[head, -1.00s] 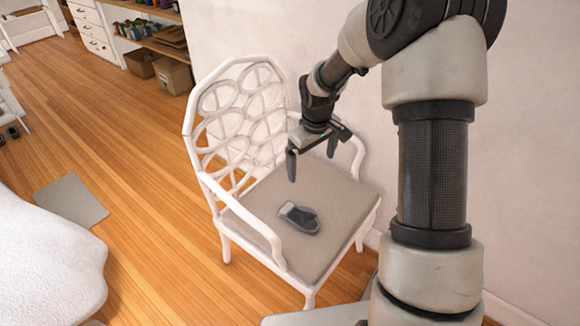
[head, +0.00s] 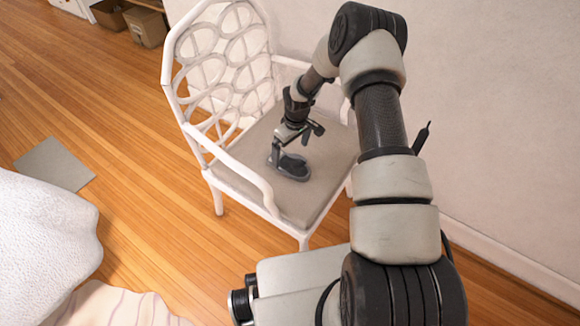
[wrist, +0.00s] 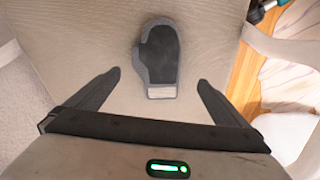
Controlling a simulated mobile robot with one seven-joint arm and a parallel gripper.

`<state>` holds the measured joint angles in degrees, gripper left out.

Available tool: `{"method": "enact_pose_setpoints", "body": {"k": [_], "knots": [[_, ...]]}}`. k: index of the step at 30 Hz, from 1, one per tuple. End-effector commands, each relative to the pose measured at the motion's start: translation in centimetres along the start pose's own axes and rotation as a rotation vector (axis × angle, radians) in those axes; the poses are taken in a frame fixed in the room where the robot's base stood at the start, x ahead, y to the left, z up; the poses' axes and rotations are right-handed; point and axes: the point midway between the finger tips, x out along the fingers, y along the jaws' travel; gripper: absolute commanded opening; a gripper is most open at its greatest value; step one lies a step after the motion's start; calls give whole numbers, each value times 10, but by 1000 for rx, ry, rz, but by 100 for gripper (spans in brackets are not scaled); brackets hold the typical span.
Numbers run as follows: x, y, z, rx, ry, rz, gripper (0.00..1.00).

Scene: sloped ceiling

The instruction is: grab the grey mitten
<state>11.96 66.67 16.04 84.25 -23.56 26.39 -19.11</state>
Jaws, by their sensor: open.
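The grey mitten (head: 293,167) lies flat on the grey seat of the white chair (head: 256,190). In the wrist view the mitten (wrist: 160,58) shows whole, with a dark palm, a lighter grey edge and a pale cuff toward my gripper. My gripper (wrist: 158,83) is open, with one finger to each side of the cuff's line and nothing between them. I cannot tell whether a fingertip touches the seat.
The chair has a lattice back (head: 228,62) and curved white armrests (head: 240,172) at the sides of the seat. A wall (head: 490,130) runs behind on the right. A white cover (head: 45,235) is at lower left.

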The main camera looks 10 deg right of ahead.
Motion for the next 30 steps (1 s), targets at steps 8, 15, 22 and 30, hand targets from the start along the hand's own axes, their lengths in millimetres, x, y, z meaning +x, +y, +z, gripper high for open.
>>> {"method": "enact_pose_setpoints", "body": {"k": [8,15,22,30], "knots": [[18,1,1,1,-1,0,100],[53,8,6,1,-2,-1,100],[64,8,4,1,0,0,100],[64,8,5,1,0,0,73]]}}
